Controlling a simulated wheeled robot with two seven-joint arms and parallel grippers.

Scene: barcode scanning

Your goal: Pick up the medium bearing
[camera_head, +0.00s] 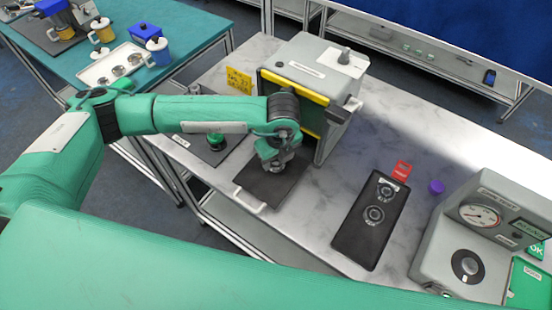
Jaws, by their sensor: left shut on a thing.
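My left gripper (277,164) points down over a black mat (265,187) in front of the grey box machine. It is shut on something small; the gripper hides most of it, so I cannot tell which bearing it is. Two round metal bearing-like rings lie on a long black pad to the right: an upper one (386,189) and a lower one (375,214). The lower part of the pad (362,246) is bare. My right gripper is not in view.
The grey machine with yellow edges (312,68) stands behind my left gripper. A gauge unit (478,235) stands at right. A green button (215,139) sits left of the mat.

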